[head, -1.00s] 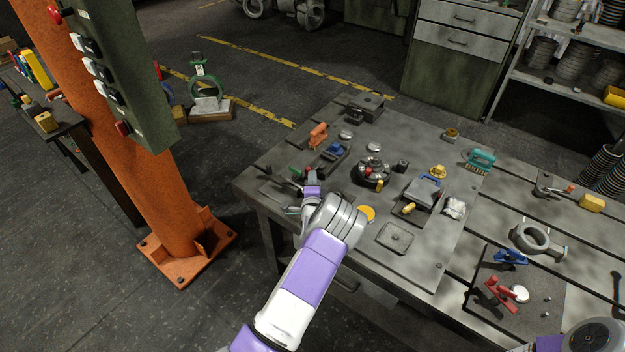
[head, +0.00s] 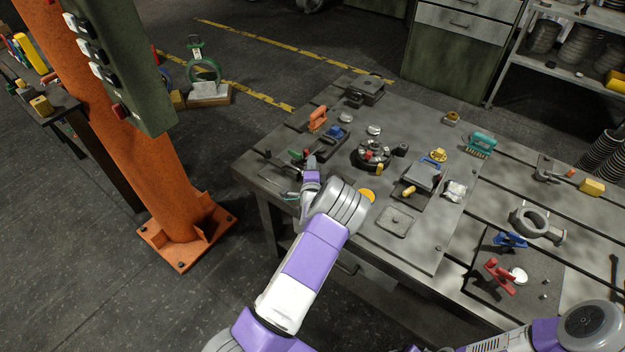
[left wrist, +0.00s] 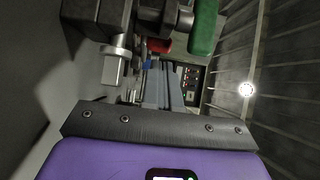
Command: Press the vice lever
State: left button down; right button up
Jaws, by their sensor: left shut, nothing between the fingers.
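My left gripper (head: 311,164) is over the near left part of the steel bench, its fingers shut and empty. In the left wrist view the closed fingers (left wrist: 165,88) point toward a cluster of fixture parts. A green handle (left wrist: 204,27) is close beyond them at upper right, with a small red part (left wrist: 159,45) to its left. In the head view the green handle (head: 307,152) is just beyond the fingertips, beside a dark vice-like fixture with a blue part (head: 334,131). Which part is the vice lever, and whether the fingers touch it, I cannot tell. My right gripper is out of view.
An orange clamp (head: 317,120) and a round dark fixture (head: 372,154) stand beyond the gripper. A yellow-handled fixture (head: 421,180) and a flat grey plate (head: 396,222) are to the right. An orange column (head: 165,180) stands left of the bench.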

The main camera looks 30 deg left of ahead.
pick_arm(q)
jog(key=shift+s+d, duration=0.15)
jog(key=shift+d, duration=0.45)
jog(key=shift+s+d, duration=0.15)
jog(key=shift+d, duration=0.4)
jog(key=v, duration=0.3)
jog(key=p+v, duration=0.1)
jog(key=v, duration=0.2)
jog(key=a+v, duration=0.1)
jog(key=v, duration=0.3)
jog(key=shift+s+r+p, duration=0.1)
jog(key=shift+s+p, duration=0.2)
jog(key=shift+p, duration=0.1)
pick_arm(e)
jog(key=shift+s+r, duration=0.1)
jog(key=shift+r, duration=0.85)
